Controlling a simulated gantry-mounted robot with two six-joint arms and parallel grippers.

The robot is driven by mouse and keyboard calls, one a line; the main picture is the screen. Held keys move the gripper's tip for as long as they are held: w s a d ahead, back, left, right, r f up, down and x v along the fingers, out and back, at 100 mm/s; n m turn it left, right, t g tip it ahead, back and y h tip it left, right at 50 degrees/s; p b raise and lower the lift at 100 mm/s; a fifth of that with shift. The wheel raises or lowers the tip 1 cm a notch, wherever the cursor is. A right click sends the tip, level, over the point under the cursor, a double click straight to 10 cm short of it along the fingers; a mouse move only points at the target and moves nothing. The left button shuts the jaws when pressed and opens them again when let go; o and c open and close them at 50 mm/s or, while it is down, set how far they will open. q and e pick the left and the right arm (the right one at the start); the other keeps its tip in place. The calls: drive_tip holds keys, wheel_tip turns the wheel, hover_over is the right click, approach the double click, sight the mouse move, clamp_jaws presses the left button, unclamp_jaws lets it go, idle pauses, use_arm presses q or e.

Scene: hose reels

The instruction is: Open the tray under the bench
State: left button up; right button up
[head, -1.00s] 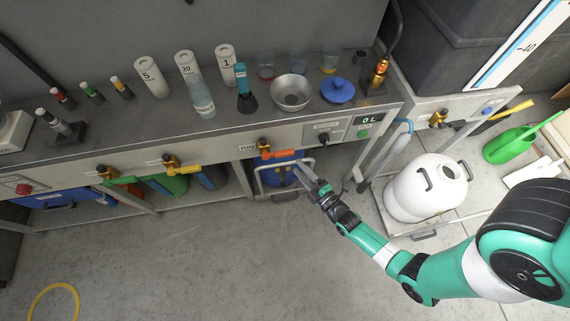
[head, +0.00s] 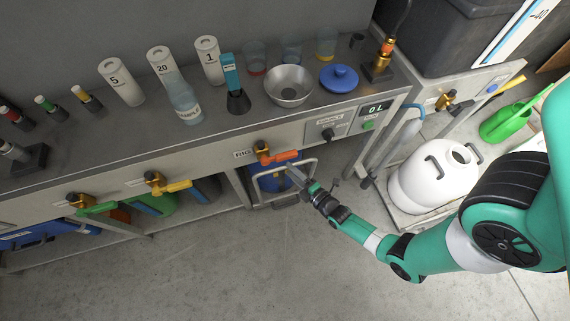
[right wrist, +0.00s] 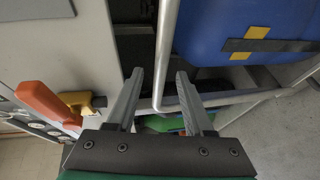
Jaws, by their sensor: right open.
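Under the bench (head: 215,143), below the orange-handled tap, a light metal bar frame (head: 314,170) stands in front of a blue container (head: 272,182). A low tray edge with a handle (head: 281,204) shows at its foot. In the right wrist view, the bar (right wrist: 166,50) runs between my fingers and bends away to the right. The blue container (right wrist: 225,28) is just beyond it. My right gripper (head: 292,173) is open at the frame; its fingers (right wrist: 160,76) lie on either side of the bar. Contact cannot be told. My left gripper is not in view.
The orange tap handle (right wrist: 45,102) is close to my right gripper on the left. A white canister (head: 425,180) stands on a low platform at the right. Bottles and a metal bowl (head: 288,88) stand on the bench. The floor in front is clear.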

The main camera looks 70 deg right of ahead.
drive_tip(key=b+x, duration=0.1)
drive_tip(key=x, duration=0.3)
drive_tip(key=shift+s, duration=0.15)
clamp_jaws()
idle(1.2)
